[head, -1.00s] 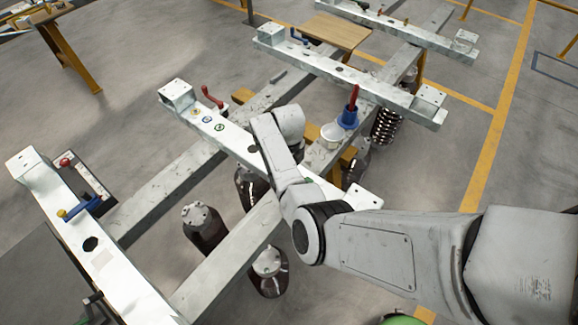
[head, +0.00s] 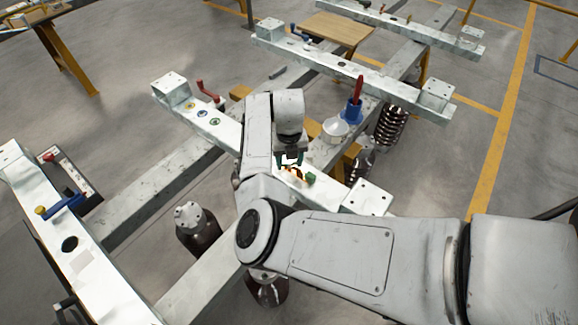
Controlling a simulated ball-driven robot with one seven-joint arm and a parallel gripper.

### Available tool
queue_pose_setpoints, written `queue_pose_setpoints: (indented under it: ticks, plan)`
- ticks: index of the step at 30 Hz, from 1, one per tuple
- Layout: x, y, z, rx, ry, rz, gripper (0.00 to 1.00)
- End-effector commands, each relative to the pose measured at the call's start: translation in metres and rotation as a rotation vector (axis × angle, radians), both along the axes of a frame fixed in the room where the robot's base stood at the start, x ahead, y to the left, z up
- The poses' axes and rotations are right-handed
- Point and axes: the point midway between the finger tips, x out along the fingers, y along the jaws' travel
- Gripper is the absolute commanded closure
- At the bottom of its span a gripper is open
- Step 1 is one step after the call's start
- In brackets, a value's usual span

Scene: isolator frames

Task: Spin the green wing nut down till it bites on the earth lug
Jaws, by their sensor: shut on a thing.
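My gripper (head: 291,161) points down over the near-middle white crossbeam (head: 222,128), right of its centre. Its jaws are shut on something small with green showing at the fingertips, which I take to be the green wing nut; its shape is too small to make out. Just below the jaws, a small orange and pale patch (head: 296,173) shows on the beam, perhaps the earth lug, partly covered. A small dark green piece (head: 309,178) sits just right of it. I cannot tell how tightly nut and lug meet.
A red-handled crank (head: 208,92) and several coloured round marks lie left along the same beam. A blue holder (head: 351,114) with a red handle and a white bowl-like cup (head: 335,130) stand behind to the right. A blue-handled tool (head: 62,203) lies on the left beam.

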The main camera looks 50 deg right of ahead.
Motion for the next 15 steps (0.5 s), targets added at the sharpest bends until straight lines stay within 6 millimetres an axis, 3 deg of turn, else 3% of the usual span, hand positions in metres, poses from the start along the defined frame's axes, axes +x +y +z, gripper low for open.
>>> queue_pose_setpoints:
  ticks: [15]
  plan:
    - [0.0025, -0.001, 0.0042, -0.007, -0.006, -0.056, 0.79]
